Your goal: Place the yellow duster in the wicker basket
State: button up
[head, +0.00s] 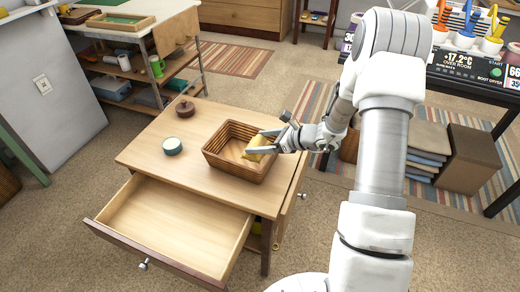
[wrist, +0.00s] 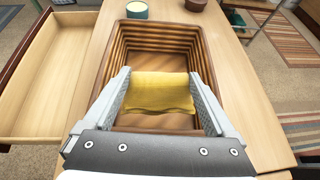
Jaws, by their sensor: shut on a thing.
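The yellow duster (head: 259,145) is held between the fingers of my gripper (head: 264,142). In the wrist view the duster (wrist: 162,93) spans the gap between both fingers of my gripper (wrist: 161,90). The wicker basket (head: 213,160) stands on the wooden table. In the wrist view the basket (wrist: 104,57) lies behind and below the duster, and the duster shows inside its rim outline. My gripper reaches over the basket from the right. I cannot tell exactly how far the duster is above the basket floor, which looks bare around it.
The table's drawer (head: 175,222) is pulled open at the front. A dark table (head: 468,88) with a boot dryer stands at the right.

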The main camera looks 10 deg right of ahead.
jog(key=shift+f, duration=1.4)
jog(key=shift+f+b, duration=0.65)
jog(key=shift+b, duration=0.25)
jog(key=o, duration=1)
jog(key=shift+r, duration=0.1)
